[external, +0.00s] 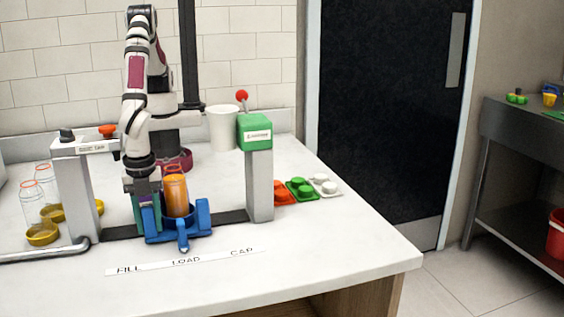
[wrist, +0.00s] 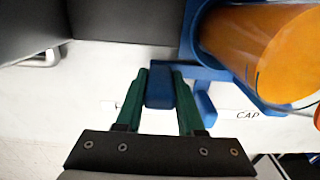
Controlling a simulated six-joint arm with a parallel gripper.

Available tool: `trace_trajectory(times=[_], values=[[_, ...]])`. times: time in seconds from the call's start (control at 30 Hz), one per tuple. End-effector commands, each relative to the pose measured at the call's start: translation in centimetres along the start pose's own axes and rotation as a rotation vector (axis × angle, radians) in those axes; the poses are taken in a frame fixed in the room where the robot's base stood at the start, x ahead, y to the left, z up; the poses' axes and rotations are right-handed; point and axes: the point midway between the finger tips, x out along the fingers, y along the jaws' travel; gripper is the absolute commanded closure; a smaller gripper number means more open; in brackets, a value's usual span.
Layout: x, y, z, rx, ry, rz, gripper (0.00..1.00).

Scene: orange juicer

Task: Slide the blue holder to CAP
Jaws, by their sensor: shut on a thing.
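The blue holder (external: 205,218) sits on the dark track on the white counter, between the left filling stand and the green-topped stand. Its front prong is above the LOAD word. A bottle of orange juice (external: 175,197) stands upright in it; in the wrist view the bottle (wrist: 262,45) fills the upper right. My gripper (external: 146,210) is at the holder's left side. In the wrist view its green fingers (wrist: 159,88) are shut on a blue tab (wrist: 158,90) of the holder. CAP (external: 241,251) is on the label strip, to the right of LOAD.
The green-topped stand (external: 258,185) rises at the track's right end, the white filling stand (external: 82,190) at its left. A white container (external: 222,128) stands behind. Orange, green and white caps (external: 301,188) lie at right. Empty bottles and yellow lids are at left.

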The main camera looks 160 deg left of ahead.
Motion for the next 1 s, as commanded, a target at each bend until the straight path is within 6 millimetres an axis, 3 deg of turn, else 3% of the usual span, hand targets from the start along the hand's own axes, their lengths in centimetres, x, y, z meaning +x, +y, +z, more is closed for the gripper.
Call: trace_trajectory(times=[0.23, 0.7, 1.0], values=[[-0.1, -0.9, -0.1, -0.002, 0.001, 0.000, 1.00], [-0.1, -9.2, -0.1, -0.004, 0.003, 0.000, 1.00], [-0.1, -12.3, -0.1, -0.002, 0.004, 0.000, 1.00]])
